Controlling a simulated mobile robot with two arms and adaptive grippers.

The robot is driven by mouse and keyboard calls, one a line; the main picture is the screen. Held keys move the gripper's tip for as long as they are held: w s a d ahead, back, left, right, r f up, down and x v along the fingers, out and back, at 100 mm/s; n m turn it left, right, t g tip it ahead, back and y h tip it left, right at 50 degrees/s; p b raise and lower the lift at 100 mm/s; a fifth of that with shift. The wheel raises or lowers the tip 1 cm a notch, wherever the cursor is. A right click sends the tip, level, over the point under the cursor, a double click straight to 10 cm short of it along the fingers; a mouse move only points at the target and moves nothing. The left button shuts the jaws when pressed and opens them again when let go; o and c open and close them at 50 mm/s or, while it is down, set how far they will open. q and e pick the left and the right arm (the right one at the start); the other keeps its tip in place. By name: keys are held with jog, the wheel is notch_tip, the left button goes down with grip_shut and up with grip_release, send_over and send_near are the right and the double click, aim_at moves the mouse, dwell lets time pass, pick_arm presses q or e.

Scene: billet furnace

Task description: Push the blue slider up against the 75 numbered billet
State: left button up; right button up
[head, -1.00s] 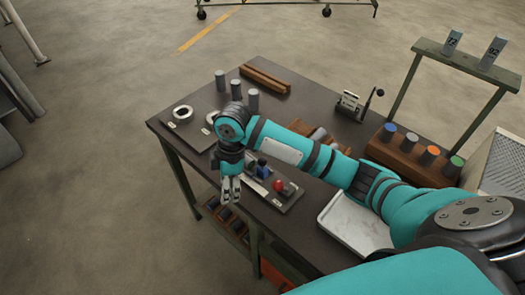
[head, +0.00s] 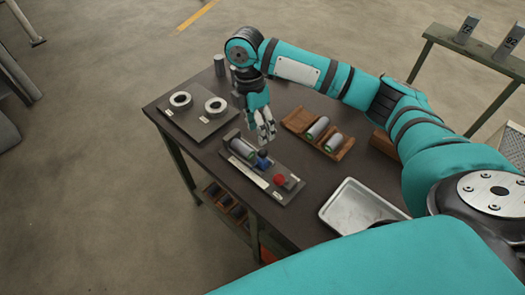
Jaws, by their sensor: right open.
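The blue slider (head: 263,160) sits on a dark gauge plate (head: 288,196) near the table's front edge. A grey billet (head: 242,149) lies in the same fixture, just left of the slider. I cannot read a number on it, nor tell whether the slider touches it. My right gripper (head: 266,139) points down just behind and above the slider, with its fingers apart and nothing between them. My left gripper is not in view.
A red knob (head: 280,180) stands on the plate right of the slider. A wooden cradle (head: 296,121) holds two billets, including a grey one (head: 317,127). A metal tray (head: 330,216) is at the right; a plate with two rings (head: 198,127) is at the left.

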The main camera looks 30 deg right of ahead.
aim_at(262, 150)
jog(key=f, duration=0.3)
jog(key=s+f+p, duration=0.1)
jog(key=f, duration=0.5)
jog(key=shift+s+d+f, duration=0.1)
jog(key=shift+s, duration=0.3)
jog(key=shift+c, duration=0.4)
grip_shut()
